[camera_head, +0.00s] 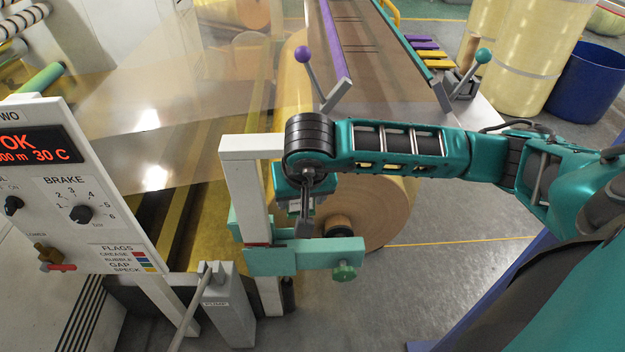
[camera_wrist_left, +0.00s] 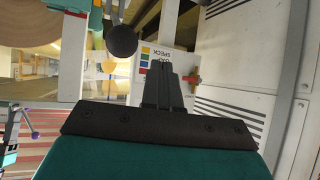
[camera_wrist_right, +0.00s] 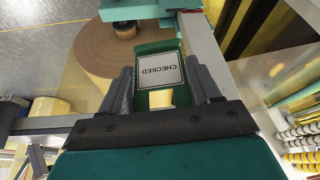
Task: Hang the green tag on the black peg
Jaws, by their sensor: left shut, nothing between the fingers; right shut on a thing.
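The green tag (camera_wrist_right: 149,48) has a white label reading CHECKED, upside down in the right wrist view, and a cut-out near my gripper. My right gripper (camera_wrist_right: 162,84) is shut on the tag, one finger at each side. My left gripper (camera_wrist_left: 164,88) is shut and empty in the left wrist view, and outside the head view. I cannot clearly identify the black peg in any view.
A teal bracket (camera_head: 300,257) with a green knob (camera_head: 344,271) lies just below my right gripper. The white post (camera_head: 247,190) stands to its left. A control panel (camera_head: 75,190) is at the left. A black ball (camera_wrist_left: 121,41) is close beyond my left gripper.

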